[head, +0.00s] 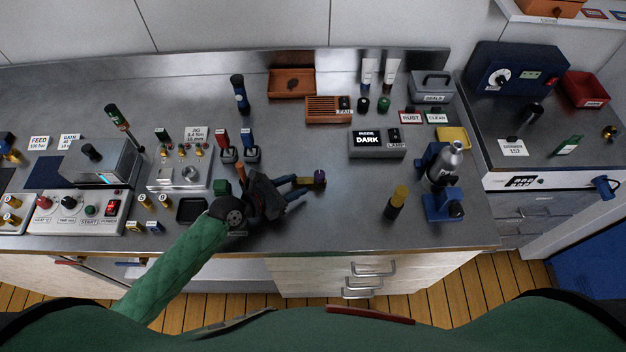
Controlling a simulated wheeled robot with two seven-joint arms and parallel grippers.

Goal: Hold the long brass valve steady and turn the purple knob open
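The purple knob (319,174) stands at the right end of a small brass valve (321,184) on the steel bench, near the middle of the head view. My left gripper (306,185) comes in from the left, low over the bench. My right gripper is not in view.
A dark tray (191,209) and a jig box (180,172) are to the left. A DARK/LAMP box (377,144) stands behind. The bench between valve and cylinder is clear.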

